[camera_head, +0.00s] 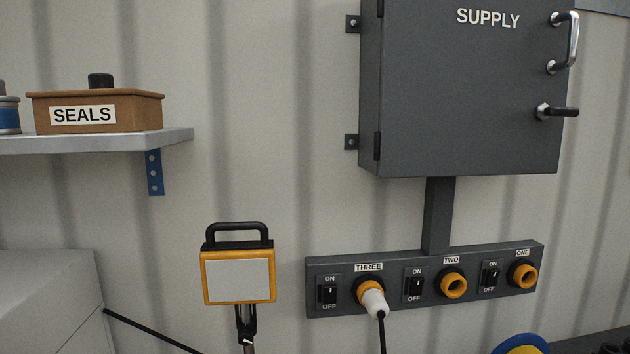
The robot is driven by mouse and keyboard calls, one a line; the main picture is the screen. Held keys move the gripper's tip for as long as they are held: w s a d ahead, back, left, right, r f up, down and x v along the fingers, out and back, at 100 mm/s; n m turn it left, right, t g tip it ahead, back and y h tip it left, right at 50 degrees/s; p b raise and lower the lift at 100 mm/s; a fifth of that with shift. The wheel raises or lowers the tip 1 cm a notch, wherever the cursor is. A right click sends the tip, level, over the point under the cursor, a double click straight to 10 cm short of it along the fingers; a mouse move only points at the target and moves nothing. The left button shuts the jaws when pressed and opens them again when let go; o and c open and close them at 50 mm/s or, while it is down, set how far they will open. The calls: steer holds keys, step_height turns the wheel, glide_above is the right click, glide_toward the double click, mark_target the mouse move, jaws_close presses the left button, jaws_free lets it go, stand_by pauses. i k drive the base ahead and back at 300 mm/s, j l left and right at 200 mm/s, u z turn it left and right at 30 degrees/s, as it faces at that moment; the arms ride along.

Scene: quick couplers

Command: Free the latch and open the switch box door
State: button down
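The switch box (368,90) is a dark grey metal cabinet on the wall at the upper right, its top cut off by the picture edge. Its door (460,95) is marked SUPPLY and looks closed. A chrome pull handle (572,42) stands upright near the door's right edge. Below it is the latch (560,112), a dark lever lying about level and pointing right from a metal hub. Hinges show along the door's left edge. My gripper is not in view.
A grey socket panel (430,262) with switches and several orange sockets hangs below; a white plug (373,301) with a black cable is in THREE. A yellow work light (238,277) stands at lower middle. A shelf (100,143) at left holds a SEALS box (140,112).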

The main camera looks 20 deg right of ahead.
mark_target(550, 112)
steer(key=z, duration=1.25)
